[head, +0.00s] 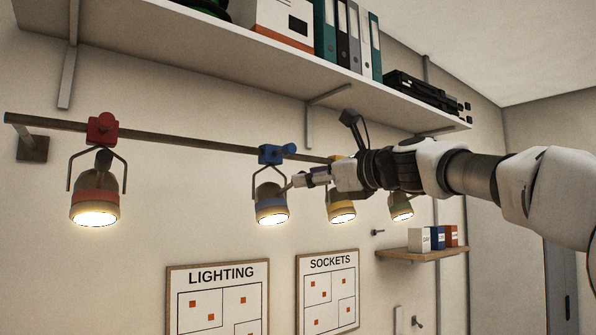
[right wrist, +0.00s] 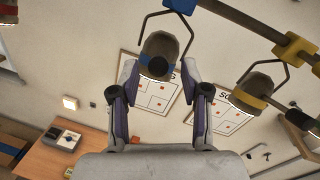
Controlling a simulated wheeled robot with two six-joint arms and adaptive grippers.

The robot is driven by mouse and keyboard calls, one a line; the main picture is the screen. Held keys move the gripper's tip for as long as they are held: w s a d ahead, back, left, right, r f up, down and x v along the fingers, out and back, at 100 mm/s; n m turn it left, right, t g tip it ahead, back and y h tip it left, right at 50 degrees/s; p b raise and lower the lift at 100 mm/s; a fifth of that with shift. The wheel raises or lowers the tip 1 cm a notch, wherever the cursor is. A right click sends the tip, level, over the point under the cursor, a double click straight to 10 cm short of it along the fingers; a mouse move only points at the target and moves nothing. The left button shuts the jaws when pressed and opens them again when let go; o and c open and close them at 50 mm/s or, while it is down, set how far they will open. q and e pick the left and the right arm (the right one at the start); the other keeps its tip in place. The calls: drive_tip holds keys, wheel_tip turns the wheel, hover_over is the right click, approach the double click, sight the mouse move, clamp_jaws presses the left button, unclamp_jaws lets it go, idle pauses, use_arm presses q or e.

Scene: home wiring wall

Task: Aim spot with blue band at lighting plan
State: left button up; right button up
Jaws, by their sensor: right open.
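The spot with blue band (head: 271,204) hangs lit from a blue clamp (head: 271,154) on the rail, its beam pointing down. My right gripper (head: 299,181) is just right of this lamp head. In the right wrist view, the spot's head (right wrist: 160,47) and its dark rear knob (right wrist: 158,66) show between the open fingertips (right wrist: 162,76); I cannot tell whether they touch. The lighting plan (head: 218,300) is on the wall below and left of the spot, and partly hidden behind the gripper in the wrist view (right wrist: 150,100). My left gripper is out of view.
The red-clamped spot (head: 95,194) hangs left; the yellow spot (head: 341,208) and green-banded spot (head: 401,207) hang right. The sockets plan (head: 328,293) is beside the lighting plan. A loaded shelf (head: 230,60) runs above the rail (head: 190,141). A small shelf (head: 420,256) holds boxes.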

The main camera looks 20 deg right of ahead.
sight(281, 194)
drive_tip(key=p+x, duration=0.1)
drive_tip(key=x, duration=0.2)
drive_tip(key=shift+w+r, duration=0.1)
drive_tip(key=shift+r, duration=0.05)
drive_tip(key=shift+w+a, duration=0.1)
drive_tip(key=shift+a, duration=0.1)
drive_tip(key=shift+s, duration=0.2)
drive_tip(key=shift+w, duration=0.15)
clamp_jaws()
